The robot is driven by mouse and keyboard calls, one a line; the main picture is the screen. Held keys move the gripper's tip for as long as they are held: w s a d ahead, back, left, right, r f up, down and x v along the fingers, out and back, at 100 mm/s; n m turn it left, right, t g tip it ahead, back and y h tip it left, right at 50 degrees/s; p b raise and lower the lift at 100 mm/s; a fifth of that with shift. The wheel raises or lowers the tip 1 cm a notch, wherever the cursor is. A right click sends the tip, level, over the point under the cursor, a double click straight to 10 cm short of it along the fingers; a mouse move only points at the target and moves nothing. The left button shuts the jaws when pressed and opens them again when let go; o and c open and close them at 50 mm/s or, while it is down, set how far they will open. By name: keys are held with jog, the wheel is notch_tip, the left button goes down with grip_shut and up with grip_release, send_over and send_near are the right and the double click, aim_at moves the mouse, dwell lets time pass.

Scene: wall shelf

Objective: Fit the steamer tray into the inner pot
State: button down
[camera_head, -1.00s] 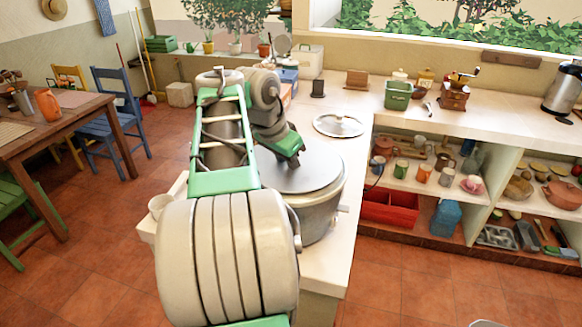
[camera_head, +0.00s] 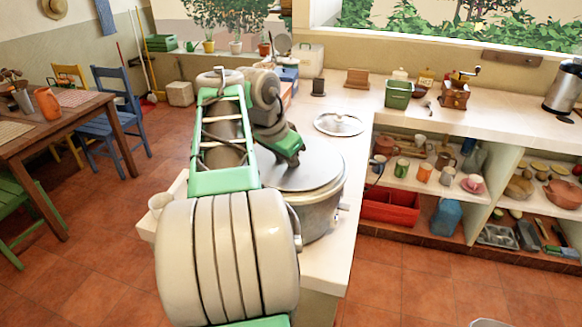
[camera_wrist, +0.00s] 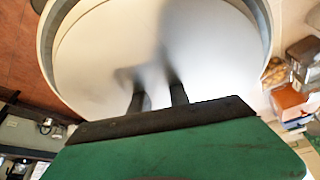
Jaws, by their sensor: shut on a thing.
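The steamer tray (camera_head: 318,168) is a flat, pale grey metal disc lying roughly level at the mouth of the inner pot (camera_head: 322,215), a large grey metal pot on the white counter. It covers nearly all of the opening; I cannot tell whether it is fully seated. In the wrist view the tray (camera_wrist: 90,50) fills the middle, with the pot's rim (camera_wrist: 48,42) curving around it. My gripper (camera_wrist: 158,95) is over the tray, its two dark fingers close together and shut on it. The grasped part is blurred, and my arm hides the pot's left side.
A round lid (camera_head: 340,124) lies on the counter behind the pot. A green bin (camera_head: 398,94) and a coffee grinder (camera_head: 455,92) stand farther back. The counter (camera_head: 352,150) is clear right of the pot.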

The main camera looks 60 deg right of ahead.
jog(key=shift+f, duration=0.1)
jog(key=c, duration=1.2)
grip_release()
jog(key=shift+o, duration=0.2)
jog(key=p+v, duration=0.3)
jog(key=v, duration=0.4)
jog(key=shift+a+r, duration=0.2)
jog(key=shift+r, duration=0.15)
